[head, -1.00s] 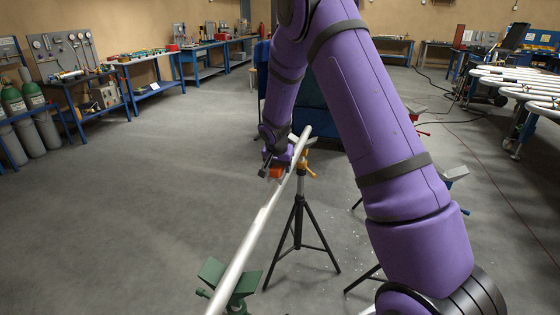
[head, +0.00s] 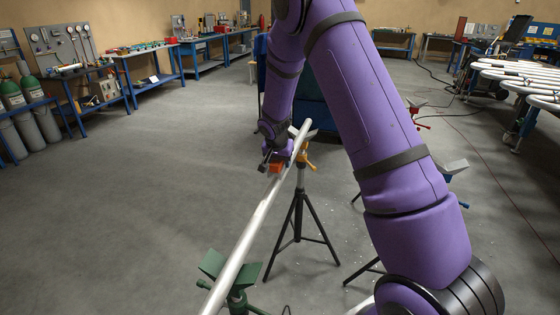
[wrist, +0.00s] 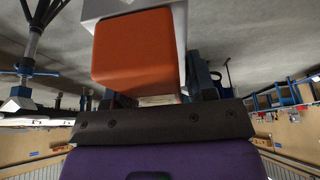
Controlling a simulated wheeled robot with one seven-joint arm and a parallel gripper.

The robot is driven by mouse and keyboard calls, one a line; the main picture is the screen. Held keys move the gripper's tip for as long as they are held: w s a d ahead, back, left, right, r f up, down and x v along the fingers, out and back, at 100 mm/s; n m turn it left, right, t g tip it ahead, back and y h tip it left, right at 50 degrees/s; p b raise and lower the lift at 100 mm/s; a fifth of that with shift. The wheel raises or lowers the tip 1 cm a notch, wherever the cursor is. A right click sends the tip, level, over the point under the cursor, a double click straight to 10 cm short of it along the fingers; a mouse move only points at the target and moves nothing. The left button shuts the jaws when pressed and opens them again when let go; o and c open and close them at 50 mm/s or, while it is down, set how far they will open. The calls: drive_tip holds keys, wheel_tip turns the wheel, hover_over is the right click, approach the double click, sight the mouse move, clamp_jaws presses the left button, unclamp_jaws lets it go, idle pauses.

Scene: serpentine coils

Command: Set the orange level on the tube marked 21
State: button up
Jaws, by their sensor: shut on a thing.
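The orange level (head: 276,168) is held in my gripper (head: 269,163), which is shut on it. In the wrist view the orange level (wrist: 135,52) fills the upper middle, in front of the dark fingers. In the head view the level overlaps the upper part of a long silver tube (head: 240,245); I cannot tell whether it touches the tube or hangs just above it. No number is readable on this tube, so the mark 21 is not visible.
The tube lies on a green-headed stand (head: 232,273) near me and a yellow-headed tripod stand (head: 298,210) farther off. White coiled tubes (head: 515,78) are at the right. Workbenches (head: 158,80) line the back left. The floor at left is clear.

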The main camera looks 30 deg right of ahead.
drive_tip(key=shift+f, duration=0.25)
drive_tip(key=shift+f, duration=0.7)
drive_tip(key=shift+f, duration=0.5)
idle(0.9)
idle(0.4)
drive_tip(key=o, duration=1.1)
drive_tip(key=shift+r, duration=3)
